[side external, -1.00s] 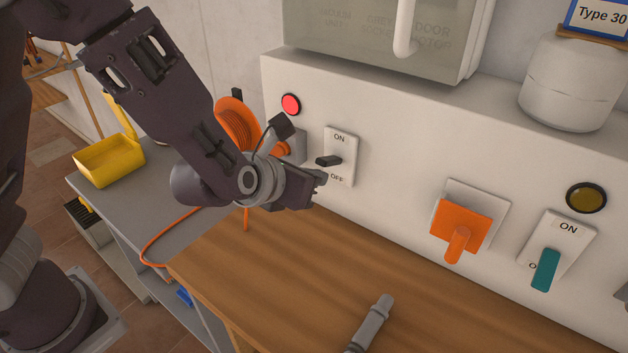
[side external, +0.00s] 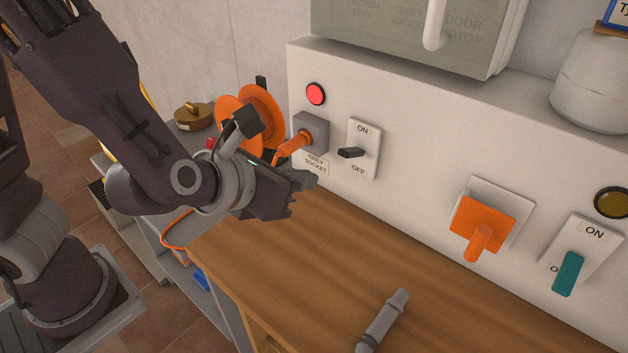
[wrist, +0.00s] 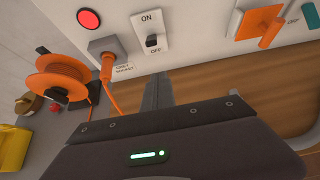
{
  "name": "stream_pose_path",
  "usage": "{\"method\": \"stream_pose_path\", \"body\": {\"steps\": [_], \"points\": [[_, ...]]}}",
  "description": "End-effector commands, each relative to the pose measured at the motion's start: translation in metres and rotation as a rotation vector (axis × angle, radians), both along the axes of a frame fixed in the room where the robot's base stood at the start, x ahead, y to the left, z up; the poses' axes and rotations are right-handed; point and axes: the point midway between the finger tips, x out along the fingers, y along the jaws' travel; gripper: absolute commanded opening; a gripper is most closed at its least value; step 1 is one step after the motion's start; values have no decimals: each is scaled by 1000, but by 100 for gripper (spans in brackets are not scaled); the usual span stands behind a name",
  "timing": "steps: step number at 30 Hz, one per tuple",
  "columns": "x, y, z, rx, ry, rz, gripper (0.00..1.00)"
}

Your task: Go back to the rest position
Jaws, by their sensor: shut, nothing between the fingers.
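My gripper (side external: 300,184) is shut and empty in the side external view. It is held above the left part of the wooden worktop, in front of the white panel and below the grey socket. In the wrist view its closed fingers (wrist: 158,92) point toward the panel. An orange plug (side external: 292,145) sits in the grey socket (side external: 313,131), apart from my gripper. The black-lever ON/OFF switch (side external: 362,150) is right of the socket, and it also shows in the wrist view (wrist: 151,38). The red light (side external: 316,93) is above them.
The wooden worktop (side external: 300,265) is mostly clear, with a grey tube (side external: 382,322) lying at its front. An orange cable reel (side external: 262,112) stands behind my wrist. An orange lever (side external: 480,228) and a teal lever (side external: 568,273) stick out from the panel at right.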

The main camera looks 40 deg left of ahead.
Motion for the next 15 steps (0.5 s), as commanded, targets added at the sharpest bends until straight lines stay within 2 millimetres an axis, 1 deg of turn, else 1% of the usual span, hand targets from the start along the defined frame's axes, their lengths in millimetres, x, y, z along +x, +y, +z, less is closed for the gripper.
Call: {"method": "stream_pose_path", "body": {"steps": [9, 11, 13, 14, 15], "points": [[-2, 0, 2, -1, 1, 1, 0], [-2, 2, 3, -7, 0, 13, 0], [-2, 22, 10, -60, -2, 110, 0], [-4, 38, 14, -106, -3, 194, 0], [-10, 65, 22, -195, -7, 346, 0]]}}
